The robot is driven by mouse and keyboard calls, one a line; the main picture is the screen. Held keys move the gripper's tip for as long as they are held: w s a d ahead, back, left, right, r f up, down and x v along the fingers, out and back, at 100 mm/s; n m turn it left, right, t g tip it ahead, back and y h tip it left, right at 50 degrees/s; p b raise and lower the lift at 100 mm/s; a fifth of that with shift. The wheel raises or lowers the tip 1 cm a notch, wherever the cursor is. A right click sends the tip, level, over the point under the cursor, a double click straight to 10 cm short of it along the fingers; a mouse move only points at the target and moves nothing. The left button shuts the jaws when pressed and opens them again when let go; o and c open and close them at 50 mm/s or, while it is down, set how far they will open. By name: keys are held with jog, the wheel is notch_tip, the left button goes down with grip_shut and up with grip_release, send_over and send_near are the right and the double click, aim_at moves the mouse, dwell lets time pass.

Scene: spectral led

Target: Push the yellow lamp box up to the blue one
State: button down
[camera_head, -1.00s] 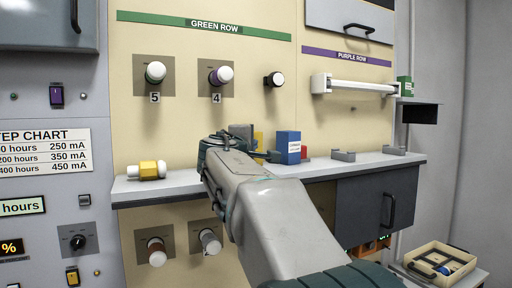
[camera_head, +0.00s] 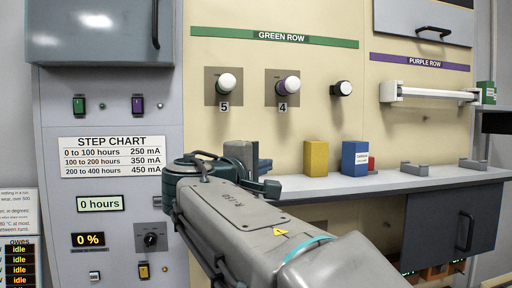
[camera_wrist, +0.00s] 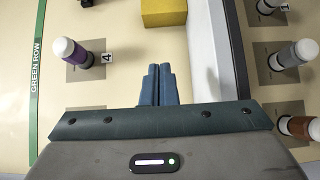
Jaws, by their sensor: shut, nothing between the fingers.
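The yellow lamp box (camera_head: 316,158) stands upright on the grey shelf. The blue box (camera_head: 355,159) stands just to its right, with a narrow gap between them. My gripper (camera_head: 265,166) is left of the yellow box in the head view, with a clear gap to it. In the wrist view my gripper (camera_wrist: 158,70) has its two blue-green fingers together, with nothing between them. The yellow box (camera_wrist: 163,12) lies ahead of the fingertips there, cut off by the top edge. The blue box is out of the wrist view.
Grey brackets (camera_head: 415,168) stand farther right on the shelf (camera_head: 390,181). White-capped lamps (camera_head: 229,82) stick out of the panel above. My arm hides the shelf's left part.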

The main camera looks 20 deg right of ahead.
jog(key=p, duration=0.5)
send_near(316, 153)
jog(key=w+d, duration=0.1)
jog(key=w, duration=0.2)
jog(key=w+d, duration=0.1)
jog(key=w, duration=0.2)
jog(key=w+d, duration=0.1)
jog(key=w, duration=0.2)
jog(key=shift+d+f, duration=0.25)
jog(key=shift+f, duration=0.1)
jog(key=shift+b, duration=0.4)
